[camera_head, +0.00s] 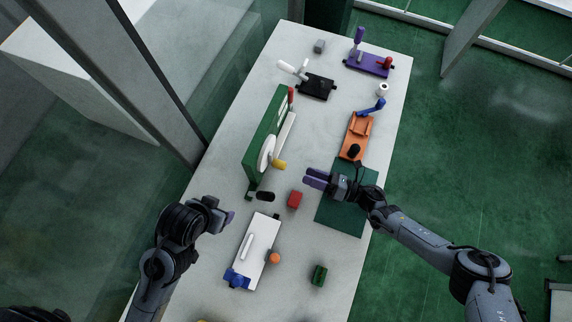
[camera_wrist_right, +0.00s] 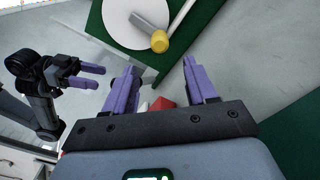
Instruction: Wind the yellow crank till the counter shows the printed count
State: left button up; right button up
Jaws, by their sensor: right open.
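The yellow crank knob (camera_head: 280,164) sticks out from a white disc (camera_head: 266,153) on the upright green panel (camera_head: 256,150). In the right wrist view the knob (camera_wrist_right: 159,42) lies ahead of the fingers, near the disc's edge. My right gripper (camera_head: 314,178) is open and empty, to the right of the knob and apart from it. My left gripper (camera_head: 228,217) is left of the panel's near end; its purple fingers look parted and empty in the right wrist view (camera_wrist_right: 98,76). I cannot read the counter or a printed count.
A red block (camera_head: 294,199) and a black cylinder (camera_head: 265,196) lie near the panel's foot. A white plate with blue clamp (camera_head: 237,277), orange ball (camera_head: 274,258) and green block (camera_head: 319,274) are nearer. An orange fixture (camera_head: 354,136) stands beyond the dark green mat (camera_head: 340,216).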

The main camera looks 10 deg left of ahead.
aim_at(278, 161)
jog(key=a, duration=0.2)
jog(key=w+a, duration=0.1)
jog(key=a, duration=0.5)
jog(key=shift+w+a, duration=0.1)
jog(key=shift+w, duration=0.05)
